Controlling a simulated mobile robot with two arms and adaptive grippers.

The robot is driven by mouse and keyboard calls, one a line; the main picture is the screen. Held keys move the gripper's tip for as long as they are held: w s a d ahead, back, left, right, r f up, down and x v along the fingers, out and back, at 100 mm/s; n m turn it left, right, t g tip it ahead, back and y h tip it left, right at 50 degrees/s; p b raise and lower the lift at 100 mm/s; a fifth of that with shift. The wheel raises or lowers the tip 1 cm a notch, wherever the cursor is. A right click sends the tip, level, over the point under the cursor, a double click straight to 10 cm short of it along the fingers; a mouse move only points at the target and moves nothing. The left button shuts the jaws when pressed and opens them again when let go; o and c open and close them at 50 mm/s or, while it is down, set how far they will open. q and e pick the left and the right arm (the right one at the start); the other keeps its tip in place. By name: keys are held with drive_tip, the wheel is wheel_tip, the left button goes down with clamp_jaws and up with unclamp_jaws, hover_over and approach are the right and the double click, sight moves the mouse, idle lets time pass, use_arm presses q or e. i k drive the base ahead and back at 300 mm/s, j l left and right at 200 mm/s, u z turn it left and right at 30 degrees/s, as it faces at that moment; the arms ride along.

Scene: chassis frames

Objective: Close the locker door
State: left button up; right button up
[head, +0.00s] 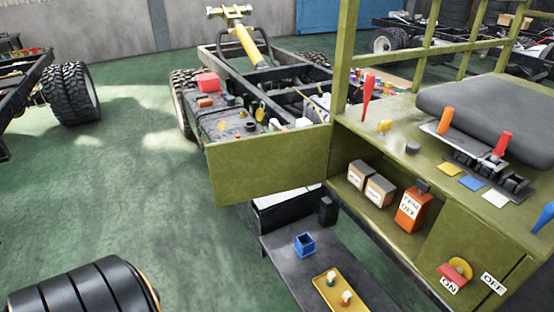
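The locker is the olive-green cabinet (447,210) on the right. Its door (268,166) is an olive-green panel that stands open, swung out to the left of the compartment. The open compartment holds two small brown boxes (368,183) with pale labels and an orange container (412,207) with a dark top and a label. All three stand inside the opening. The cabinet's lower right front has a red and yellow knob (455,271) between ON and OFF labels. Neither of my grippers shows in the head view.
Below the open door is a dark low shelf (290,252) with a blue open box (304,244) and a yellow tray (340,291). Behind the door is a chassis (225,120) with small parts on it. The green floor (150,190) left of the door is clear.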

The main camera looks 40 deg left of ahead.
sight(242, 169)
drive_tip(key=i+j, duration=0.15)
drive_tip(key=j, duration=0.3)
drive_tip(key=i+j, duration=0.1)
drive_tip(key=j, duration=0.3)
drive_tip(key=i+j, duration=0.15)
drive_tip(key=j, duration=0.3)
drive_tip(key=i+j, duration=0.1)
drive_tip(key=j, duration=0.35)
drive_tip(key=i+j, duration=0.15)
drive_tip(key=j, duration=0.25)
drive_tip(key=i+j, duration=0.1)
drive_tip(key=j, duration=0.35)
drive_tip(key=i+j+z, duration=0.2)
drive_tip(key=j, duration=0.4)
drive_tip(key=j+z, duration=0.2)
drive_tip(key=j, duration=0.4)
drive_tip(key=i+j+z, duration=0.2)
drive_tip(key=j, duration=0.4)
drive_tip(key=k+z, duration=0.1)
drive_tip(key=z, duration=0.95)
